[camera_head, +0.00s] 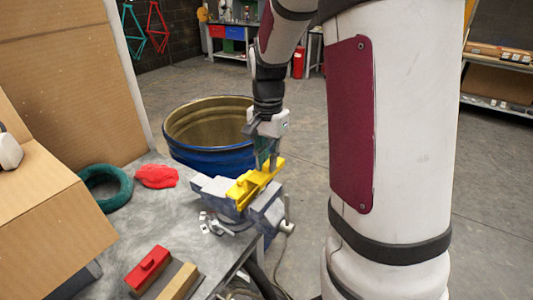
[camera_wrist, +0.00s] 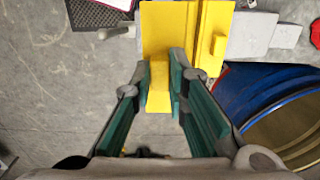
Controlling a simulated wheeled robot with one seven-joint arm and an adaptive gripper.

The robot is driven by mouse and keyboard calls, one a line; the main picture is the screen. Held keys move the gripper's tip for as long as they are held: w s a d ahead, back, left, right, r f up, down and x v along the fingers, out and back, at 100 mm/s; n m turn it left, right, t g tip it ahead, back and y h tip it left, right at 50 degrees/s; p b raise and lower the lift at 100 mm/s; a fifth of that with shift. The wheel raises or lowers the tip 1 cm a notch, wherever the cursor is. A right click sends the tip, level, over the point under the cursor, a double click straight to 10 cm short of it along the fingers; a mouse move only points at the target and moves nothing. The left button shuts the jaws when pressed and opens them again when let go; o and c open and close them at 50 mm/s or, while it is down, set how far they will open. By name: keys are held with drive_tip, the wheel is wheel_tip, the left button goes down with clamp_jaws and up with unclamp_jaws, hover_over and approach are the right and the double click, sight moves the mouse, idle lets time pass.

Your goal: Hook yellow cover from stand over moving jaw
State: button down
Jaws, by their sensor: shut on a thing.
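The yellow cover (camera_head: 252,186) is at the top of the grey vise (camera_head: 208,187) on the bench corner. My gripper (camera_head: 268,163) is above it with its fingers pointing down, shut on the cover's raised grip. In the wrist view, the yellow cover (camera_wrist: 170,28) reaches beyond the fingertips, and its narrow grip lies between the green-padded fingers (camera_wrist: 160,72). The moving jaw (camera_head: 266,212) appears below and right of the cover, on the handle side. The cover hides the jaw tops, so I cannot tell whether it rests on the jaw or hangs just above.
A red cover (camera_head: 148,266) lies by a wooden block (camera_head: 180,283) at the bench front. A red cloth (camera_head: 156,176), a teal ring (camera_head: 104,187) and a cardboard box (camera_head: 50,205) are left. A blue drum (camera_head: 210,158) stands behind the vise. Floor right of the bench is clear.

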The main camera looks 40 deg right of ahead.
sight(268, 163)
drive_tip(key=shift+s, duration=0.1)
drive_tip(key=shift+f+b, duration=0.4)
drive_tip(key=shift+f, duration=1.55)
drive_tip(key=shift+f+b, duration=0.55)
drive_tip(key=shift+f, duration=1.85)
idle(0.7)
drive_tip(key=c, duration=1.5)
unclamp_jaws()
wheel_tip(268, 163, up, 12)
